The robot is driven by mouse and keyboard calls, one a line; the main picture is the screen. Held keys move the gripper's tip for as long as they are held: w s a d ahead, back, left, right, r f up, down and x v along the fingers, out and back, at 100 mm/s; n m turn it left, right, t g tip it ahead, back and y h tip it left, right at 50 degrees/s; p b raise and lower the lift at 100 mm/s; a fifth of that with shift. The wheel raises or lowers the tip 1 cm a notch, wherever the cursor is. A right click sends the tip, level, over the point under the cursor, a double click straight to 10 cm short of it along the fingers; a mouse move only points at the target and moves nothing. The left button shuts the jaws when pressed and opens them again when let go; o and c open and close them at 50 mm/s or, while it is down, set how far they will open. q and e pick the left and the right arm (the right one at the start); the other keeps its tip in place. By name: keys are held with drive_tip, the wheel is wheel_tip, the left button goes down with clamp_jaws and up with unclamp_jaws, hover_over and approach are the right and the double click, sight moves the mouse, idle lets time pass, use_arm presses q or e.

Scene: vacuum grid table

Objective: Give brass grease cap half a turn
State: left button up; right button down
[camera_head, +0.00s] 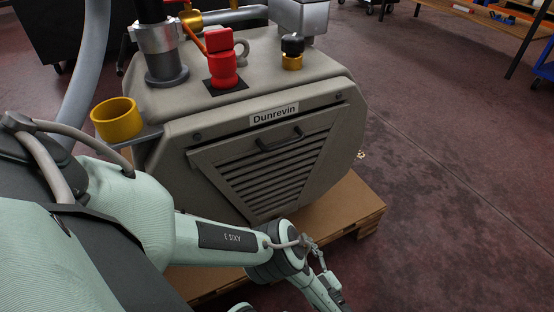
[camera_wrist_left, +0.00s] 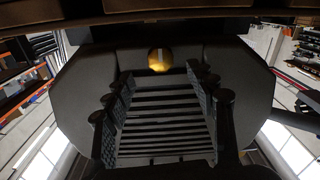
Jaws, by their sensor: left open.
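The brass grease cap (camera_wrist_left: 160,60) shows in the left wrist view as a round gold disc with a pale bar across its upper half. It sits on the dark end face of a housing. In the head view a small brass piece (camera_head: 360,154) sticks out at the right side of the grey machine; it may be the same cap. My left gripper (camera_wrist_left: 158,82) is open, its two dark ridged fingers spread. The cap appears beyond the fingertips, roughly centred between them, with nothing held. In the head view the fingertips are not visible. My right gripper is not in view.
The grey machine (camera_head: 180,120), labelled Dunrevin, stands on a pallet (camera_head: 350,205). Its top carries a red fitting (camera_head: 221,65) and a black knob (camera_head: 292,45). A yellow cup (camera_head: 117,119) is on its left side. Slats show between my fingers.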

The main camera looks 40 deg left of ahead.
use_arm(q)
drive_tip(key=b+x, duration=0.2)
drive_tip(key=x, duration=0.5)
drive_tip(key=shift+w+a, duration=0.1)
drive_tip(key=shift+a, duration=0.2)
drive_tip(key=c, duration=1.2)
